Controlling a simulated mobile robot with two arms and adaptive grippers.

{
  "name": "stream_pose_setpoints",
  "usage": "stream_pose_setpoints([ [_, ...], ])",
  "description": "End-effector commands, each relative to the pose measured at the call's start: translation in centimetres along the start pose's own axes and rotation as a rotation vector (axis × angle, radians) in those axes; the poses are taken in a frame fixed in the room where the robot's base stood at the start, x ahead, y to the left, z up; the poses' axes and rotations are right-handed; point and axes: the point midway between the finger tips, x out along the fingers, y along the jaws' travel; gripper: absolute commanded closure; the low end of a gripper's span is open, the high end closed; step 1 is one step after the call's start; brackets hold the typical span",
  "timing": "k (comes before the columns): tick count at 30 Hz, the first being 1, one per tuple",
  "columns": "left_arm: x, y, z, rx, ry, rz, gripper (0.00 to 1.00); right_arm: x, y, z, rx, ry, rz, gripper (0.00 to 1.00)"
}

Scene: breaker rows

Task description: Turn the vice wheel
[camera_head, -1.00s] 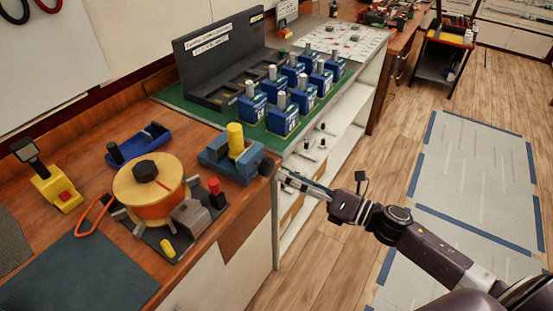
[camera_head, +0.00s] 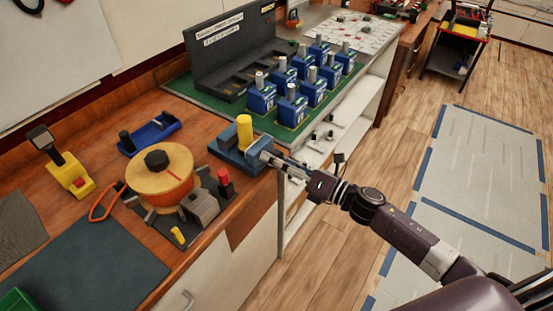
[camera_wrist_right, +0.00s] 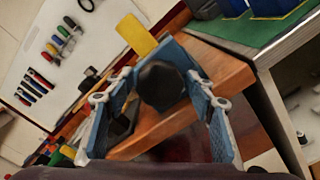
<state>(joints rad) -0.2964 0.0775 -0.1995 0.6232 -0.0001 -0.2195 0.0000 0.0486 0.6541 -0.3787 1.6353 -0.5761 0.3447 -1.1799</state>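The blue vice (camera_head: 228,153) stands at the bench's front edge and holds an upright yellow cylinder (camera_head: 244,131). Its dark, faceted wheel (camera_wrist_right: 161,85) shows in the right wrist view, facing the camera; the gripper mostly hides it in the head view. My right gripper (camera_head: 268,156) reaches the vice from the right. In the wrist view its two blue-padded fingers (camera_wrist_right: 160,92) are spread, one on each side of the wheel. Narrow gaps seem to show, but I cannot tell whether a pad touches it. My left gripper is not in view.
A round orange-and-wood device (camera_head: 162,177) with a black knob stands left of the vice. Behind the vice, several blue breakers (camera_head: 290,108) stand on a green mat. A dark mat (camera_head: 95,265) covers the near left bench. Open floor lies right.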

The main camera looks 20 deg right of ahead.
Motion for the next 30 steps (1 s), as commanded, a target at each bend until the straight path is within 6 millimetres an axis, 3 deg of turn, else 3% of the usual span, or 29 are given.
stream_pose_setpoints([
  [1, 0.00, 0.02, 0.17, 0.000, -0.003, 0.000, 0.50, -0.01, 0.01, 0.00, 0.000, 0.000, 0.000, 0.58],
  [9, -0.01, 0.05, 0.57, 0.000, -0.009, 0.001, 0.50, -0.02, 0.01, 0.01, 0.000, 0.000, 0.000, 0.87],
  [20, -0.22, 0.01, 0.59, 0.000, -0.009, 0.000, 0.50, -0.03, 0.04, 0.05, 0.064, 0.000, 0.000, 0.87],
  [30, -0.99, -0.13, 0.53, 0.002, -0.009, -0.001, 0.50, -0.02, 0.12, 0.09, 0.318, 0.001, 0.000, 0.87],
])
